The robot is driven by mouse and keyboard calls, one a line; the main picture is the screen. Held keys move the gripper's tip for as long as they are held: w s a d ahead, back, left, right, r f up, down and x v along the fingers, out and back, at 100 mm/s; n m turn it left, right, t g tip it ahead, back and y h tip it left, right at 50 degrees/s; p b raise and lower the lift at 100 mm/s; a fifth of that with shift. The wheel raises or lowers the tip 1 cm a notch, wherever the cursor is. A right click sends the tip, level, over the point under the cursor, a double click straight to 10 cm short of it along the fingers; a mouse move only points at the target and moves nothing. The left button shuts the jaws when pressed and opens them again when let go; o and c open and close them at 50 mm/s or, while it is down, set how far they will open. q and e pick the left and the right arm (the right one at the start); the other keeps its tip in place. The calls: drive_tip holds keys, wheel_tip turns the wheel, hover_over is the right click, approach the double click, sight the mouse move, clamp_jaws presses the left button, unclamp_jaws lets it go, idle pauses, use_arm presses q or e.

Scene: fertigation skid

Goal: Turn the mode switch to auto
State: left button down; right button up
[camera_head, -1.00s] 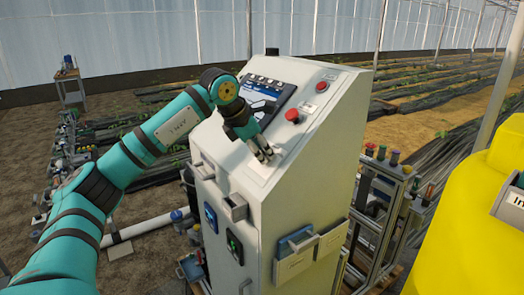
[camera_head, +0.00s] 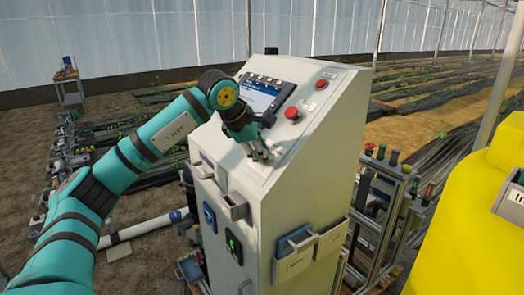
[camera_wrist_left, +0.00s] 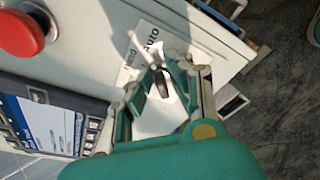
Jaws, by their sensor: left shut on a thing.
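The mode switch (camera_wrist_left: 161,82) is a small dark knob on the light sloped panel, between my left fingertips in the left wrist view. A white label (camera_wrist_left: 150,45) beside it carries printed words, one reading like "Auto". My left gripper (camera_wrist_left: 158,75) is shut on the switch. In the head view my left gripper (camera_head: 259,153) reaches down onto the lower part of the sloped panel and hides the switch. The knob's exact pointing direction is hard to read between the fingers. My right gripper is not in view.
The cabinet (camera_head: 310,180) carries a screen (camera_head: 262,93) and a red button (camera_head: 291,112) near the gripper. A yellow tank (camera_head: 470,220) stands at the right.

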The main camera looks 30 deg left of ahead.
use_arm(q)
drive_tip(key=shift+r, duration=0.1)
drive_tip(key=c, duration=1.4)
unclamp_jaws()
drive_tip(key=v, duration=1.2)
